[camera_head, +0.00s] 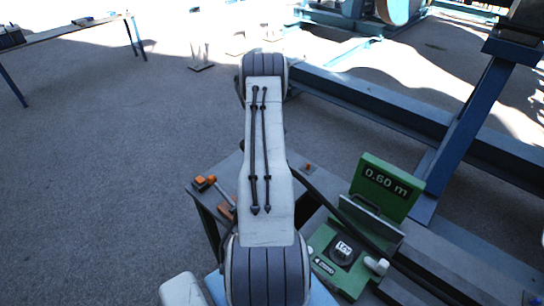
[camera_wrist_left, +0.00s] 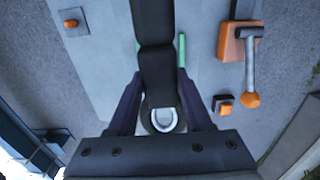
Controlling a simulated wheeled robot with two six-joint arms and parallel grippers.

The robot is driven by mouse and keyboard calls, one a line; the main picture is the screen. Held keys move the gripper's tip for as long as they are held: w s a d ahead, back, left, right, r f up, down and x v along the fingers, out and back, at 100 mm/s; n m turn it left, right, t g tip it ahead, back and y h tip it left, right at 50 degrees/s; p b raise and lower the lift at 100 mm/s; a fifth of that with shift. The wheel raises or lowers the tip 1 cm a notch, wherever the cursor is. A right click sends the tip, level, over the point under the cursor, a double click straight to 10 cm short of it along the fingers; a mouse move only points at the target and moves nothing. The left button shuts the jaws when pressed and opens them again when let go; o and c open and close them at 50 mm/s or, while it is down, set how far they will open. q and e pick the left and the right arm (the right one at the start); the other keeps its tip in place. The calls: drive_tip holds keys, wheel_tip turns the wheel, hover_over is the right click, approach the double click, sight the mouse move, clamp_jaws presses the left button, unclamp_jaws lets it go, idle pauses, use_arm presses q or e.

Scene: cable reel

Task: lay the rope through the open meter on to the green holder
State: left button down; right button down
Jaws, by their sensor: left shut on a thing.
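The green meter (camera_head: 340,262) stands at the right in the head view, its lid with the "0.60 m" display (camera_head: 387,188) raised. The black rope (camera_head: 318,195) comes out from behind my arm and runs down to the right across the meter, between lid and base. In the left wrist view my left gripper (camera_wrist_left: 160,100) is shut on the rope (camera_wrist_left: 154,45), near an end with a pale ring. Green parts of what looks like the holder (camera_wrist_left: 182,50) show on both sides of the rope; whether it rests there cannot be told. My arm hides this gripper in the head view.
A grey table (camera_wrist_left: 95,65) lies below the gripper. A blue steel beam (camera_head: 400,115) runs behind the meter. Open floor lies to the left.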

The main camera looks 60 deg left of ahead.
use_arm(q)
drive_tip(key=shift+f+b, duration=5.65)
drive_tip(key=shift+f, duration=2.25)
drive_tip(key=shift+c, duration=1.2)
unclamp_jaws()
drive_tip(key=shift+f, duration=0.1)
wheel_tip(320, 180, up, 11)
drive_tip(key=b, duration=0.2)
drive_tip(key=shift+f, duration=0.2)
